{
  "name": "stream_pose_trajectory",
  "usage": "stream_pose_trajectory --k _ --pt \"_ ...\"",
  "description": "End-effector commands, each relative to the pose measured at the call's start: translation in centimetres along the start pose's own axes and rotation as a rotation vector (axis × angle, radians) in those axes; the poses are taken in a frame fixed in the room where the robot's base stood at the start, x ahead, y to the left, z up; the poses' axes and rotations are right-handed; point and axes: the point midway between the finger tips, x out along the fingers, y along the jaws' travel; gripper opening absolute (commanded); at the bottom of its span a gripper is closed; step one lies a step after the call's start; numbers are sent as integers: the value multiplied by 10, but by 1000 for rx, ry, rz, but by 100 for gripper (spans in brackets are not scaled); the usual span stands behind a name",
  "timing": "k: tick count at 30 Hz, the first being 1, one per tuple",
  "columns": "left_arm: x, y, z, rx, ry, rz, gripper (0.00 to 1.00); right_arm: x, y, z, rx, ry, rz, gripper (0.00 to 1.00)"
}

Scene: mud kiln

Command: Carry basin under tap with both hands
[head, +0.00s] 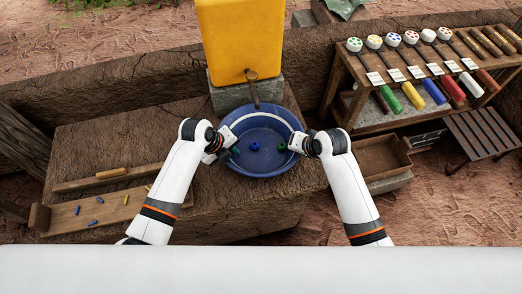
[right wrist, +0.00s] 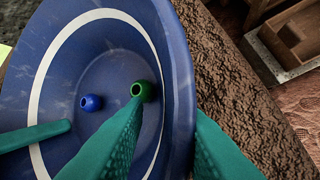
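The blue basin (head: 262,171), with a white ring inside, sits on the mud bench; it fills much of the right wrist view (right wrist: 110,45). The tap (head: 252,86) on the yellow tank (head: 240,40) reaches down over the basin's far rim. My left gripper (head: 228,146) is at the left rim, with one finger inside the basin; its other finger is unclear. My right gripper (head: 304,145) is at the right rim. In the right wrist view its teal fingers (right wrist: 168,108) straddle the wall, with a gap between them.
A small blue ring (right wrist: 91,102) and a green one (right wrist: 144,91) lie in the basin. A wooden tray (head: 95,210) with chalk-like sticks is on the bench at left. A rack (head: 385,75) of stamps and rollers and an open crate (head: 380,158) stand at right.

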Motion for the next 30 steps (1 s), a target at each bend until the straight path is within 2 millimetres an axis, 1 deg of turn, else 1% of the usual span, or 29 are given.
stream_pose_trajectory --k 2,5,8,15,18,21,25,28,30 --pt "-3 0 0 1 0 1 25 0 0 0 0 1 1 24" --pt "-14 0 -1 2 2 3 25 0 1 0 0 1 2 24" --pt "-31 0 -1 4 4 1 25 0 1 -1 0 1 2 24" --pt "-84 0 -1 2 4 0 25 0 1 -1 0 1 2 24" --pt "-100 0 -1 1 3 0 25 0 1 -1 0 1 2 24" --pt "-111 -1 -1 0 3 -2 25 0 1 -1 0 1 2 24" --pt "-119 -1 0 0 0 -2 25 -2 1 -1 0 1 2 24" --pt "-120 -1 0 -1 0 -3 25 -10 1 0 0 0 3 24" --pt "-120 -1 0 -1 0 -2 25 -20 1 -1 1 0 3 24"
